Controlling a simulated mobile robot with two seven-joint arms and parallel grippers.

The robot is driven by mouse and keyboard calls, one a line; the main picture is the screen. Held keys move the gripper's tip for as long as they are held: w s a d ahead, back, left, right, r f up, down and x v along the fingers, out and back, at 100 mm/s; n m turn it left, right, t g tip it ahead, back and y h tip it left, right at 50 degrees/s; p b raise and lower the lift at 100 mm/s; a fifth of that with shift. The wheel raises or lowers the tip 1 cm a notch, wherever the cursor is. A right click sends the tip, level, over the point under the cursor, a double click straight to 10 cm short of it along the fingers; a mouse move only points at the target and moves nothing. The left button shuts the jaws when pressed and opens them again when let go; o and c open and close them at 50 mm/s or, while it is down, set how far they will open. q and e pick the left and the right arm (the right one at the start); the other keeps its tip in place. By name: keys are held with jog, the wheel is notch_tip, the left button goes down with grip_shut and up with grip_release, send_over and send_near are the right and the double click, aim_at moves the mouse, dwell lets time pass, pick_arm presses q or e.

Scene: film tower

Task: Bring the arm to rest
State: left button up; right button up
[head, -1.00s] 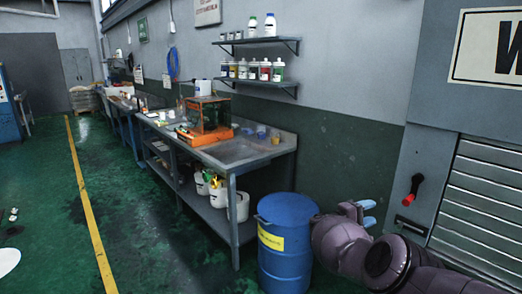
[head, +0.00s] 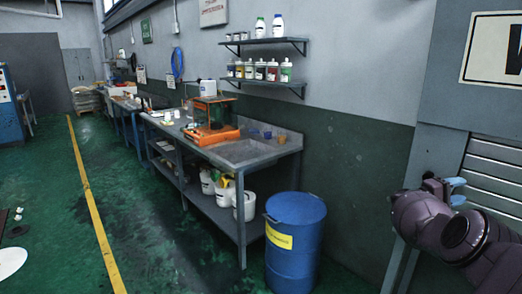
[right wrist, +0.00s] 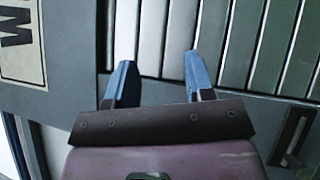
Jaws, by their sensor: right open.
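My right arm comes in from the lower right in the head view. Its gripper (head: 455,190) is raised in front of the grey shutter cabinet (head: 425,150). In the right wrist view the two blue fingers of my right gripper (right wrist: 158,82) stand apart with nothing between them. The cabinet's slatted shutter (right wrist: 220,40) lies beyond the fingertips. I cannot tell whether they touch it. My left gripper is not in the head view.
A blue drum (head: 295,240) stands on the floor left of my right arm. A long workbench (head: 245,152) with an orange machine (head: 212,134) runs along the wall. Shelves (head: 262,82) with bottles hang above. The green floor (head: 150,230) left of the bench is mostly clear.

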jog(key=s+d+r+m+g, duration=0.2)
jog(key=s+d+r, duration=0.1)
jog(key=d, duration=0.3)
jog(key=s+d+r+m+g, duration=0.1)
jog(key=s+d+r+g, duration=0.2)
jog(key=d, duration=0.4)
jog(key=s+d+f+n+t+h, duration=0.35)
jog(key=d+n+t, duration=0.25)
jog(key=t, duration=1)
jog(key=s+a+f+n+t+y, duration=0.35)
jog(key=s+a+f+y, duration=0.25)
jog(key=a+f+y, duration=0.5)
jog(key=s+a+f+n+t+y, duration=0.35)
jog(key=s+a+f+y, duration=0.25)
jog(key=a+f+y, duration=0.5)
jog(key=s+a+f+m+g+y, duration=0.1)
jog(key=s+a+f+m+g, duration=0.1)
jog(key=s+a+f, duration=0.4)
jog(key=s+a+f+m+g, duration=0.1)
jog(key=s+a+f+g, duration=0.15)
jog(key=s, duration=0.55)
jog(key=s+a+f+m+g+y, duration=0.1)
jog(key=s+a+f+m+g, duration=0.15)
jog(key=s+a, duration=0.4)
jog(key=a+f+m, duration=0.2)
jog(key=a+m, duration=0.3)
jog(key=a, duration=0.6)
jog(key=shift+w+a+t, duration=0.2)
jog(key=shift+w+t, duration=0.1)
jog(key=shift+w, duration=0.1)
